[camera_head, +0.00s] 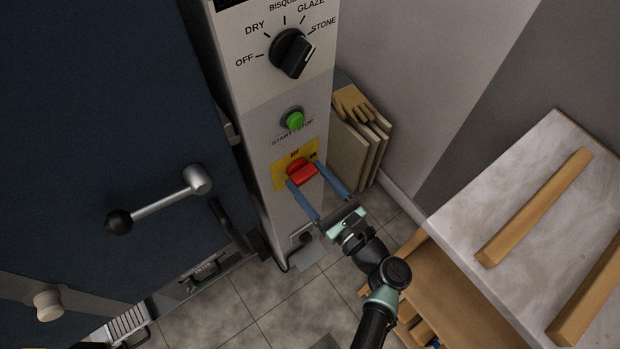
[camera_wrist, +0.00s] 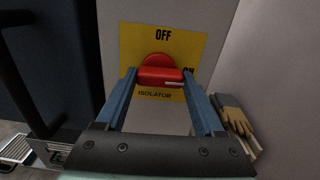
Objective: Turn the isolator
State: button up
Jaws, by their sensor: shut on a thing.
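The isolator is a red rotary handle (camera_head: 302,173) on a yellow plate (camera_head: 281,178) low on the grey control panel. In the wrist view the red handle (camera_wrist: 160,76) lies roughly level, its white mark at the right end towards the partly hidden ON. OFF is printed at the top of the yellow plate (camera_wrist: 135,40) and ISOLATOR below. My gripper (camera_head: 305,174) has its two blue fingers at either side of the handle, shut on it. In the wrist view my gripper (camera_wrist: 160,78) has a finger at each end of the handle; the right finger partly covers ON.
The dark blue door with a lever handle (camera_head: 160,204) is at left. Gloves (camera_head: 353,104) lie on boards at right. A worktable (camera_head: 530,190) stands further right.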

jog(key=n+b, duration=0.2)
jog(key=n, duration=0.2)
jog(key=shift+f+n, duration=0.1)
jog(key=shift+n, duration=0.2)
jog(key=n+b, duration=0.3)
jog(key=n, duration=0.1)
jog(key=shift+n, duration=0.3)
jog(key=shift+a+n+b, duration=0.1)
jog(key=shift+n+b, duration=2.9)
jog(key=shift+n, duration=1.1)
jog(key=shift+r, duration=0.2)
jog(key=o, duration=1.4)
jog(key=p+v, duration=0.1)
jog(key=v, duration=1.2)
